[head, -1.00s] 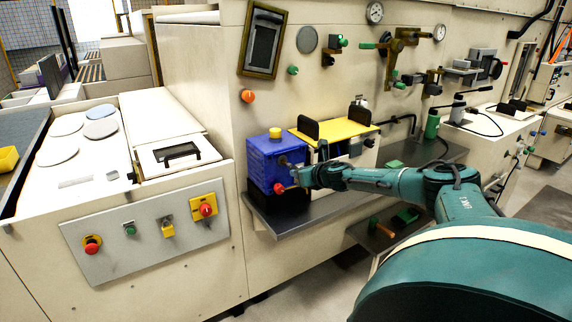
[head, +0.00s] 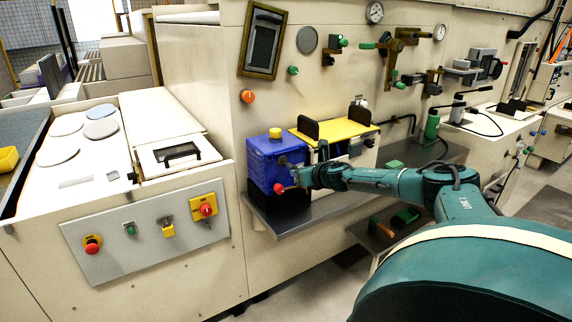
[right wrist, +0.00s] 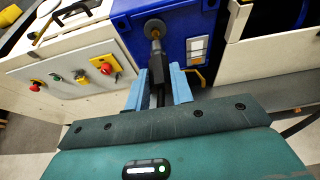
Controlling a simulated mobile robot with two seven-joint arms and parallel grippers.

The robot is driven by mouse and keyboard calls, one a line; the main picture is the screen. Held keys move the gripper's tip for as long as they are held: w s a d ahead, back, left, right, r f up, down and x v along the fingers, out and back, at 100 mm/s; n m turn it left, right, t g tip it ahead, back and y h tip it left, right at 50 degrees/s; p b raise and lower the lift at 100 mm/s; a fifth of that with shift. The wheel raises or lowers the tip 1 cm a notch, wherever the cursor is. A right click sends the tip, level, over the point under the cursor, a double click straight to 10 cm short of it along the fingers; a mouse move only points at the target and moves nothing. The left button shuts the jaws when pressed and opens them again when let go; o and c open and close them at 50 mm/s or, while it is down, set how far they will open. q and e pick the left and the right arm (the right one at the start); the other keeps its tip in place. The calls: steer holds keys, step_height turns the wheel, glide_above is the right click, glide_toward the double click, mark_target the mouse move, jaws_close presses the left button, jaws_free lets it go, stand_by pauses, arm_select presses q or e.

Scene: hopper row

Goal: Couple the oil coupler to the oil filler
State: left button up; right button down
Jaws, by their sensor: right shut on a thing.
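The blue oil unit (head: 262,157) with a yellow cap on top stands on a grey shelf. Its round grey oil filler (right wrist: 155,28) shows on the blue face in the right wrist view. My right gripper (right wrist: 159,84) is shut on the black oil coupler (right wrist: 158,68), between its light blue fingers. The coupler's narrow tip overlaps the filler in that view; I cannot tell whether it is seated. In the head view my right gripper (head: 299,176) is close to the unit's right side, and the coupler is hard to make out. My left gripper is not in view.
A red knob (head: 279,188) sits low on the blue unit, near the gripper. A yellow plate (head: 345,131) with black end handles lies right of the unit. The grey shelf (head: 310,209) has bare room in front. A button panel (head: 147,232) is at the left.

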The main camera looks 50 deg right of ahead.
steer(key=shift+w, duration=0.15)
steer(key=shift+w+d+f, duration=0.1)
steer(key=shift+w+d, duration=0.05)
steer(key=shift+w, duration=0.4)
steer(key=shift+w+d, duration=0.2)
steer(key=shift+w, duration=0.5)
steer(key=c, duration=1.1)
jaws_free()
steer(key=shift+c, duration=0.2)
